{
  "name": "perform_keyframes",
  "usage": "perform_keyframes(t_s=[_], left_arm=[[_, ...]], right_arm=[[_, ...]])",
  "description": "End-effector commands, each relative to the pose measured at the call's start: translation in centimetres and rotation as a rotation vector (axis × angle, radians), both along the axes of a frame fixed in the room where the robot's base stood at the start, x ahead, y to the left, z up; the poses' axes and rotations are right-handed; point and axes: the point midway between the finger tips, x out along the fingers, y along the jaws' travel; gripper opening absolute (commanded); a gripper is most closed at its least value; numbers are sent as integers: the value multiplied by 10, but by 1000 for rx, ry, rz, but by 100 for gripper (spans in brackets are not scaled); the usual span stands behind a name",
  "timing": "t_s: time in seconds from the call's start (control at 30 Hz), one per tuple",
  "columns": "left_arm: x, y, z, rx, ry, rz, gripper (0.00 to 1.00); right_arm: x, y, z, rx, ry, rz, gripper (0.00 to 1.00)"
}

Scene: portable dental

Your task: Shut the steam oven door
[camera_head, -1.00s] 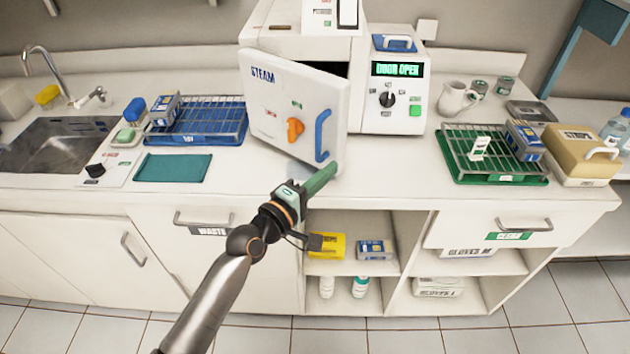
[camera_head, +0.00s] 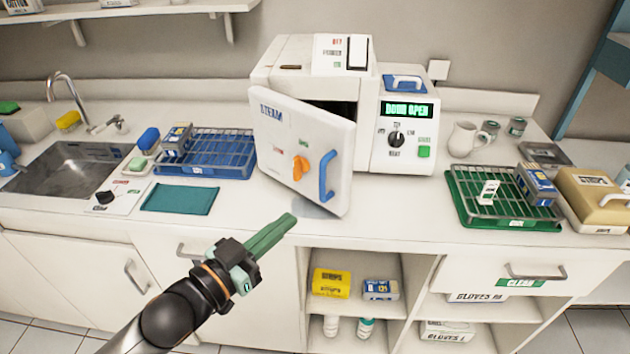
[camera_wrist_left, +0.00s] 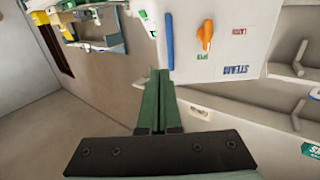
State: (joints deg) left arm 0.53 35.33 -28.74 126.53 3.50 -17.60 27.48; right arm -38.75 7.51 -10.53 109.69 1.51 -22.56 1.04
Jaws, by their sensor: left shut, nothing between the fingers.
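The steam oven (camera_head: 309,64) stands at the back of the counter. Its white door (camera_head: 284,134), with a blue handle (camera_head: 326,176) and an orange latch knob (camera_head: 300,167), is swung partly open toward the front, and a dark gap shows behind its upper edge. The display (camera_head: 407,109) reads DOOR OPEN. My left gripper (camera_head: 291,221) is shut and empty, in front of and below the door, apart from it. In the left wrist view the green fingers (camera_wrist_left: 157,78) are together, with the door (camera_wrist_left: 235,40) beyond them. My right gripper is not in view.
A blue rack (camera_head: 213,153) and a teal cloth (camera_head: 180,198) lie left of the door. A green tray with a rack (camera_head: 466,213) and a tan box (camera_head: 592,197) stand at the right. The counter directly in front of the oven is mostly clear.

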Motion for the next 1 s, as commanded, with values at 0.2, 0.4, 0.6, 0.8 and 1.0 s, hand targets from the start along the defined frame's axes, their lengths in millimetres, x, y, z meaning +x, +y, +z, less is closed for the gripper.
perform_keyframes(t_s=[0.2, 0.4, 0.6, 0.8, 1.0], left_arm=[[19, -13, 2, 3, -6, 0, 0], [52, -36, 3, 2, -5, 1, 0], [83, -58, 3, 1, -3, 0, 0], [104, -73, 1, 2, -1, 1, 0], [113, -79, 0, 0, -1, 0, 0]], right_arm=[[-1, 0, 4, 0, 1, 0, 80], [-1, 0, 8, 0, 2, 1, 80], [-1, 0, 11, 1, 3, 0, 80], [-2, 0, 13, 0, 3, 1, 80], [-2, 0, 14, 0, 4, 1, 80]])
